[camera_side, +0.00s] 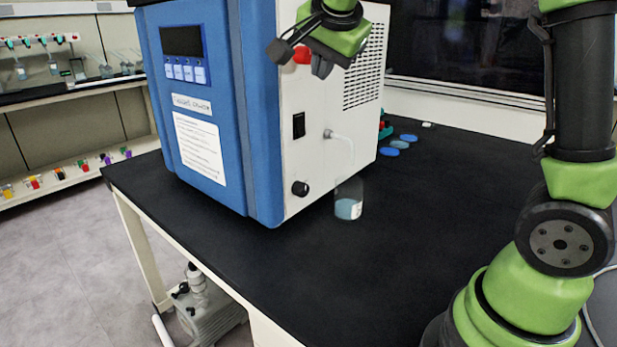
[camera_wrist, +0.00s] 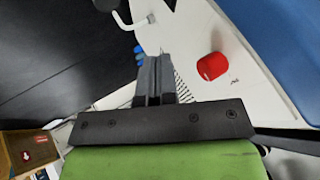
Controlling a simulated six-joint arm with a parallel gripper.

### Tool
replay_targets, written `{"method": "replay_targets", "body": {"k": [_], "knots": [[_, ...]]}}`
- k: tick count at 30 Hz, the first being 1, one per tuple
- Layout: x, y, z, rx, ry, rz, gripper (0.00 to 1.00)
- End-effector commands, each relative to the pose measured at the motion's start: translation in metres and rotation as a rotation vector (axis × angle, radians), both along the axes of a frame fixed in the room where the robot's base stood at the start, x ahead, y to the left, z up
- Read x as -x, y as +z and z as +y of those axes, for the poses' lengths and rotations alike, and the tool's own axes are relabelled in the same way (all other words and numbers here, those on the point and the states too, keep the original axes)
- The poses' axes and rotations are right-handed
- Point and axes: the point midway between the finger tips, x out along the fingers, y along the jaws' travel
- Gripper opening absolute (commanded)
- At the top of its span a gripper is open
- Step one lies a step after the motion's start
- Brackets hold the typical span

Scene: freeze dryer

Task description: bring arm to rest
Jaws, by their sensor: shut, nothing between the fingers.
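My gripper (camera_side: 320,70) is high in front of the white side panel of the freeze dryer (camera_side: 262,190), close to a red knob (camera_side: 302,55). In the wrist view my gripper (camera_wrist: 153,62) has its dark fingers together with nothing between them. The red knob (camera_wrist: 211,66) is to the right of the fingers there, apart from them in the picture. My green and black arm stands at the right of the side view.
A clear bottle with bluish liquid (camera_side: 348,208) stands on the black bench (camera_side: 370,290) beside the dryer, under a tube. Blue discs (camera_side: 395,147) lie behind it. The bench front is clear. A pump (camera_side: 205,310) sits on the floor.

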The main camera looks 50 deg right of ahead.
Motion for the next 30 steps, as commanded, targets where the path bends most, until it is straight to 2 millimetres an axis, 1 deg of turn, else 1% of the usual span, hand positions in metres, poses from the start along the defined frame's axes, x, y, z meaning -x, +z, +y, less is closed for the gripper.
{"method": "replay_targets", "body": {"k": [2, 5, 8, 9, 11, 12, 15, 18, 21, 23, 30], "knots": [[0.007, 0.002, 0.004, -0.001, 0.029, 0.008, 0.0], [0.029, 0.004, 0.016, -0.005, 0.131, 0.039, 0.0], [0.067, 0.004, 0.036, -0.008, 0.307, 0.077, 0.0], [0.084, 0.002, 0.045, -0.009, 0.389, 0.09, 0.0], [0.109, -0.002, 0.059, -0.003, 0.516, 0.1, 0.0], [0.125, -0.006, 0.067, 0.003, 0.598, 0.102, 0.0], [0.16, -0.018, 0.086, 0.024, 0.784, 0.093, 0.0], [0.184, -0.029, 0.099, 0.048, 0.924, 0.071, 0.0], [0.198, -0.037, 0.107, 0.069, 1.012, 0.053, 0.0], [0.203, -0.04, 0.109, 0.076, 1.041, 0.047, 0.0], [0.204, -0.041, 0.11, 0.08, 1.053, 0.045, 0.0]]}}
